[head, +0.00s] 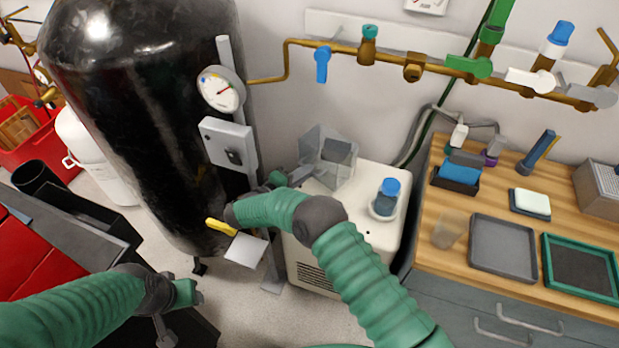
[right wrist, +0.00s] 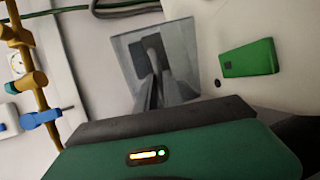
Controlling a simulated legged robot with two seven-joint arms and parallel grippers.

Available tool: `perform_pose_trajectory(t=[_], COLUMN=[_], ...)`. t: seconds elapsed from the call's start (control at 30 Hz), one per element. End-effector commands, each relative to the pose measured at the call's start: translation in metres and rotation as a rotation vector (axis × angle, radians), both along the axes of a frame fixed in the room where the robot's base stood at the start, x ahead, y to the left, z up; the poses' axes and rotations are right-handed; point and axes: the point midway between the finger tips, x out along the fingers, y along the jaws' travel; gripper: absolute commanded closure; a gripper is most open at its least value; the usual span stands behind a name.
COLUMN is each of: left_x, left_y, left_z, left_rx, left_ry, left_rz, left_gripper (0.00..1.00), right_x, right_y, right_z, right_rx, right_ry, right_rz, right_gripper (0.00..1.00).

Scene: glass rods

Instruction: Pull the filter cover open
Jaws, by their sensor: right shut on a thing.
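The filter cover (head: 322,147) looks like a clear, greyish box-like panel standing tilted at the back left of the white machine's top (head: 362,205). In the right wrist view it is a translucent grey square panel (right wrist: 127,52). My right gripper (head: 303,174) reaches it from the left front and is shut on it. Its fingers (right wrist: 154,62) lie against the panel and hide the exact grip point. My left gripper (head: 166,333) hangs low at the left, away from the cover, and its jaws are too unclear to read.
A blue-capped bottle (head: 386,197) stands on the machine's top. A large black tank (head: 140,110) with a gauge (head: 221,90) is close on the left. A wooden bench (head: 455,215) with trays is at the right. Brass pipes (head: 430,68) run along the wall.

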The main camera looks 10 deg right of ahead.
Motion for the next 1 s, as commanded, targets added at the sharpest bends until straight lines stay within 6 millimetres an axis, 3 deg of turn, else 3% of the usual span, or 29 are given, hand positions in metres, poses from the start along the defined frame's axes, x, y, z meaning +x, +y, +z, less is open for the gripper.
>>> perform_pose_trajectory(t=[0.3,0.33,0.5,0.8,1.0], left_x=[0.000,0.000,0.000,0.000,0.000], left_y=[0.000,0.000,0.000,0.000,0.000], left_z=[0.000,0.000,0.000,0.000,0.006], left_rx=[0.000,0.000,0.000,0.000,0.000], left_ry=[0.000,0.000,0.000,0.000,0.000], left_rz=[0.000,0.000,0.000,0.001,0.000], left_gripper=[0.51,0.51,0.51,0.51,0.51], right_x=[-0.002,-0.002,-0.001,-0.003,-0.021], right_y=[-0.001,-0.001,0.002,0.005,0.035], right_z=[-0.004,-0.004,-0.002,0.000,0.008], right_rx=[0.011,0.010,0.006,0.005,0.006], right_ry=[0.009,0.010,0.008,0.004,0.005], right_rz=[-0.001,-0.001,0.000,0.001,0.004], right_gripper=[1.00,0.86,0.67,0.67,0.67])
